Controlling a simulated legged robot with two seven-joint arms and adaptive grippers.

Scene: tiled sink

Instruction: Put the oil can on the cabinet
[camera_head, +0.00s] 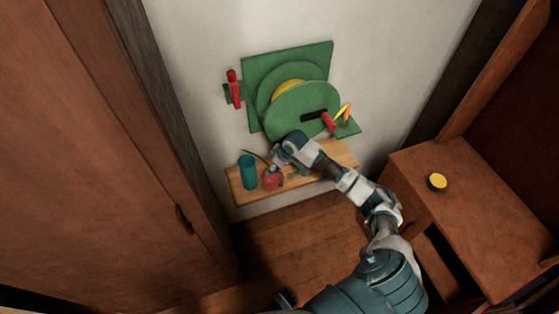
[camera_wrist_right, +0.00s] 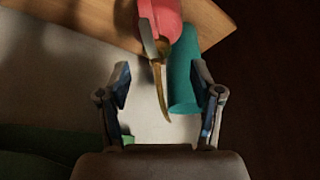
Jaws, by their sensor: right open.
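The oil can (camera_head: 271,180) is small and red with a thin curved spout, and stands on a wooden shelf (camera_head: 310,178) on the wall. My right gripper (camera_head: 279,160) is at the can's upper right in the head view. In the right wrist view the open fingers (camera_wrist_right: 162,76) stand on either side of the spout (camera_wrist_right: 160,90); the red can body (camera_wrist_right: 158,18) is beyond them. A brown wooden cabinet (camera_head: 462,205) stands at the right.
A teal cylinder (camera_head: 247,172) stands just left of the can; it also shows in the right wrist view (camera_wrist_right: 184,72). A green hose reel (camera_head: 295,95) hangs above the shelf. A small yellow-topped item (camera_head: 437,181) sits on the cabinet; its top is otherwise clear.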

